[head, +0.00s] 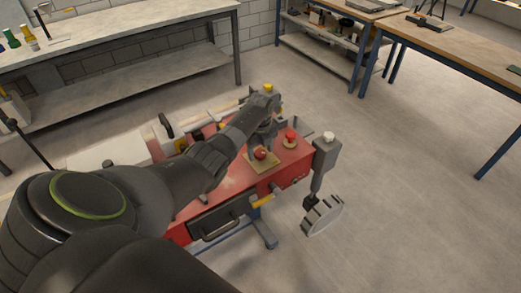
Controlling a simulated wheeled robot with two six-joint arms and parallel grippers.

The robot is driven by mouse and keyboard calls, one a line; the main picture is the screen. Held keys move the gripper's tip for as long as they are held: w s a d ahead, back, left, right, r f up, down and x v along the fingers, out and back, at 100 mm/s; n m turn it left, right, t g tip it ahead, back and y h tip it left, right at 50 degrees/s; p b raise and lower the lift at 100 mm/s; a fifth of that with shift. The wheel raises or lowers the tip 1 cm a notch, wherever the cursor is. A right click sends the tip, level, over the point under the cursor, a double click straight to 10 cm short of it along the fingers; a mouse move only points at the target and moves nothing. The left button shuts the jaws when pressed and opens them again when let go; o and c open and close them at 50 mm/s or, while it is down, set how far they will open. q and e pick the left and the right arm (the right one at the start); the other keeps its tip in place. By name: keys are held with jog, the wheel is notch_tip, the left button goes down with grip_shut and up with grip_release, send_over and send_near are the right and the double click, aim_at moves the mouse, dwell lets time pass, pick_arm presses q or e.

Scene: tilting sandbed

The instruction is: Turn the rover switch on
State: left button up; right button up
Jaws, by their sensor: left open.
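A red cabinet (227,168) stands in the middle of the head view with controls on its top. A round red knob (261,153) sits on a tan square plate (262,164). A second red button (290,136) on a round yellowish base is to its right, near the back. I cannot tell which control is the rover switch. My left arm reaches in from the left, and my left gripper (264,139) is open, pointing down just above or behind the red knob. Whether it touches the knob is unclear. My right gripper is not in view.
A drawer handle (220,229) and yellow lever (262,203) are on the front. Workbenches stand behind. The floor at right is clear.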

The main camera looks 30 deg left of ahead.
aim_at(260, 152)
pick_arm(q)
jog(key=shift+r, duration=0.1)
notch_tip(260, 152, up, 17)
jog(key=shift+r+b, duration=0.15)
jog(key=shift+b, duration=0.2)
dwell(0.6)
